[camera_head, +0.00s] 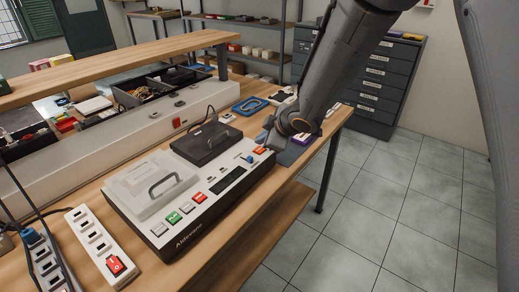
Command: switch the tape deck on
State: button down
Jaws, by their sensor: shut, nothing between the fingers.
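The tape deck (165,229) is a pale, long unit marked "Aldevane" on the wooden workbench. A clear-looking lid with a dark handle covers its left part, and a black lidded part (208,142) sits behind. Its front strip has a grey button, a green button (173,218), a red button (198,197), a dark display (228,180), a blue-tipped lever or knob (249,158) and an orange-red button (260,150) at the right end. My gripper (267,137) is shut and empty at the deck's right end, close to the orange-red button. I cannot tell whether it touches.
White power strips (92,240) lie left of the deck, one with a red switch (115,265). A raised shelf (110,66) runs behind. A blue tray (250,106) and small items lie beyond my gripper. Drawer cabinet (385,85) stands at the back; the tiled floor is clear right.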

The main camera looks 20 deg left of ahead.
aim_at(262, 151)
jog(key=shift+f, duration=0.15)
jog(key=shift+f+b, duration=0.35)
jog(key=shift+f+b, duration=0.35)
jog(key=shift+f, duration=0.05)
dwell(0.9)
jog(key=shift+r, duration=0.1)
jog(key=shift+r+p, duration=0.8)
jog(key=shift+p, duration=0.3)
jog(key=shift+r, duration=0.1)
notch_tip(262, 151, up, 6)
jog(key=p, duration=0.7)
